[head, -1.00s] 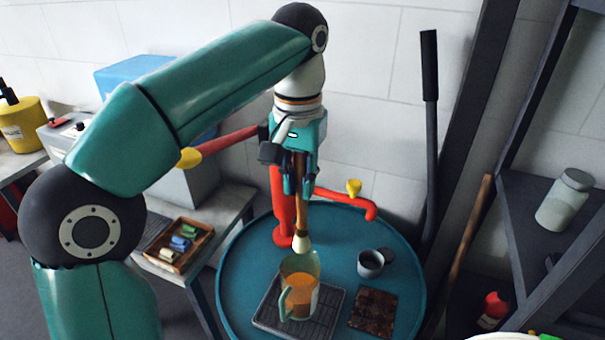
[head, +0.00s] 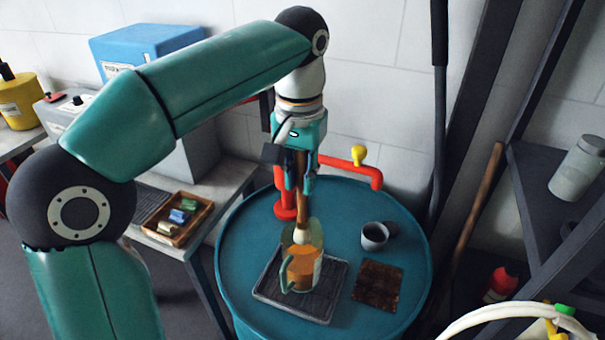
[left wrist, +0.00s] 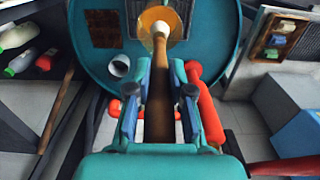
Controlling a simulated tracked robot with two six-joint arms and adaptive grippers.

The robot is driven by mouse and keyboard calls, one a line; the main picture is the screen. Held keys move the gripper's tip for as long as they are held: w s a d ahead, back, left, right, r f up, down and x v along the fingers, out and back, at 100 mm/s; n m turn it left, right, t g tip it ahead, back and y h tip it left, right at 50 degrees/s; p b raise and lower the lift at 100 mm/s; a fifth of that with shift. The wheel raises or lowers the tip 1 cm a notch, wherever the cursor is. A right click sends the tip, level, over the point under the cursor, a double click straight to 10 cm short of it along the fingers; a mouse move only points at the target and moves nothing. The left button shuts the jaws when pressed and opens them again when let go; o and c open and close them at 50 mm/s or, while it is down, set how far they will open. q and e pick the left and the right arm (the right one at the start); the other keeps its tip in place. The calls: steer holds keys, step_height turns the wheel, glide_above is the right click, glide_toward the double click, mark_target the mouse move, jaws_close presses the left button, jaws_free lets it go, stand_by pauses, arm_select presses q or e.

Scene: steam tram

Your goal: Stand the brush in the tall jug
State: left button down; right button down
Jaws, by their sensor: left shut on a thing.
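The brush (head: 303,208) has a brown wooden handle and a pale rounded lower end. My left gripper (head: 298,188) is shut on its handle and holds it nearly upright, pale end down. The tall jug (head: 302,272) is see-through amber with a greenish handle at its front left. It stands upright on a dark ribbed tray (head: 268,292). The brush's pale end overlaps the jug's mouth in the head view and seems to be just inside it; its exact depth is unclear. In the left wrist view the brush (left wrist: 159,95) points at the amber jug (left wrist: 176,14). My right gripper is not in view.
The tray sits on a round teal drum top (head: 245,245). A grey mug (head: 374,236) and a brown square mat (head: 377,286) lie right of the jug. A red pipe (head: 350,168) with a yellow knob runs behind. A wooden box (head: 178,219) of small blocks stands left.

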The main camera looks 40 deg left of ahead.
arm_select(q)
steer(key=shift+f+b, duration=2.75)
steer(key=shift+f, duration=1.25)
steer(key=c, duration=1)
jaws_free()
steer(key=shift+o, duration=0.2)
steer(key=shift+r, duration=0.1)
step_height(320, 180, up, 7)
